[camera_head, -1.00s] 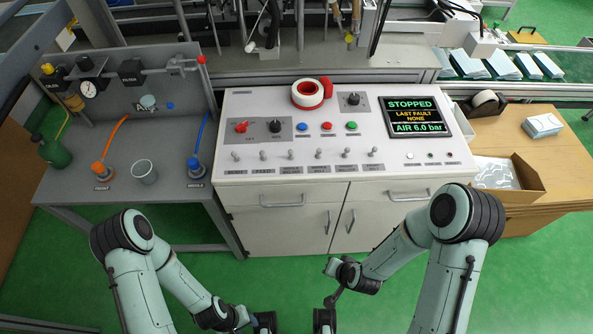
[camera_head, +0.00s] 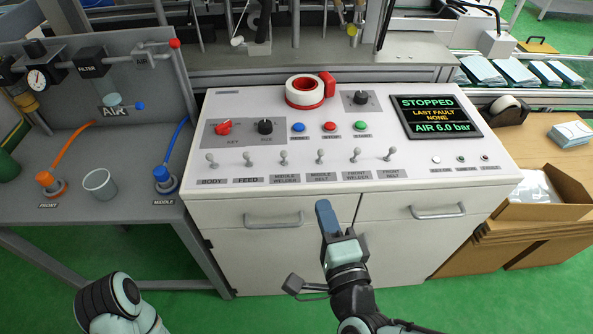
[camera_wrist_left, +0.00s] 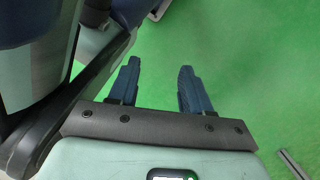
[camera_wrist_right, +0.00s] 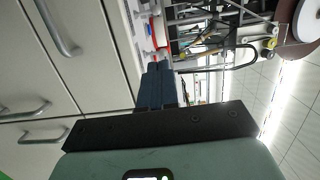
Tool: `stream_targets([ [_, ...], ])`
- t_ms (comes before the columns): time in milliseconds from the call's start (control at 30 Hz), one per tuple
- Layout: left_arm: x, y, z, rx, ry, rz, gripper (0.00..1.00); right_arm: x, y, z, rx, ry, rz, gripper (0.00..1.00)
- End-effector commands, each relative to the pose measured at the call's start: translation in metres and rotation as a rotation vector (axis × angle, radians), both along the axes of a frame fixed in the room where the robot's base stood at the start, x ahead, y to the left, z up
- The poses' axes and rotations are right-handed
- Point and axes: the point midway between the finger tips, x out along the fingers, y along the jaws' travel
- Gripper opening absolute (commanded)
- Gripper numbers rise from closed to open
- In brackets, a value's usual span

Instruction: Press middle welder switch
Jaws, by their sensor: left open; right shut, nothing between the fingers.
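The middle welder switch (camera_head: 282,157) is a small silver toggle on the white console, third from the left in the switch row, above its label "MIDDLE WELDER" (camera_head: 285,179). My right gripper (camera_head: 323,206) is shut and empty. It is in front of the console's front edge, below and to the right of that switch, apart from it. In the right wrist view its blue fingers (camera_wrist_right: 158,75) are together, beside the console front. My left gripper is outside the head view; in the left wrist view its fingers (camera_wrist_left: 155,80) are apart, with green floor between them.
Other toggles flank the switch closely, including the feed switch (camera_head: 248,158) and the middle belt switch (camera_head: 320,157). Behind them are a blue button (camera_head: 298,127) and a tape roll (camera_head: 305,92). The screen (camera_head: 436,116) reads STOPPED. Drawer handles (camera_head: 274,222) stick out in front.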

Motion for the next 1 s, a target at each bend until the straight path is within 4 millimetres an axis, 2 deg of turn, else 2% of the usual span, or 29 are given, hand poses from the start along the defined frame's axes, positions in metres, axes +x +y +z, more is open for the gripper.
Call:
stream_targets([
  [333, 0.000, 0.000, 0.000, 0.000, -0.001, 0.000, 0.48, 0.000, 0.000, 0.001, 0.004, -0.001, -0.001, 0.00],
  [467, 0.007, -0.001, 0.004, 0.001, -0.025, -0.003, 0.48, 0.002, 0.000, 0.000, 0.002, 0.001, -0.002, 0.00],
  [667, 0.037, -0.004, 0.022, 0.007, -0.124, -0.013, 0.48, 0.009, 0.001, -0.002, -0.002, 0.006, -0.006, 0.00],
  [1000, 0.097, -0.013, 0.068, 0.019, -0.326, -0.029, 0.48, 0.020, 0.003, 0.000, -0.001, 0.002, -0.004, 0.00],
])
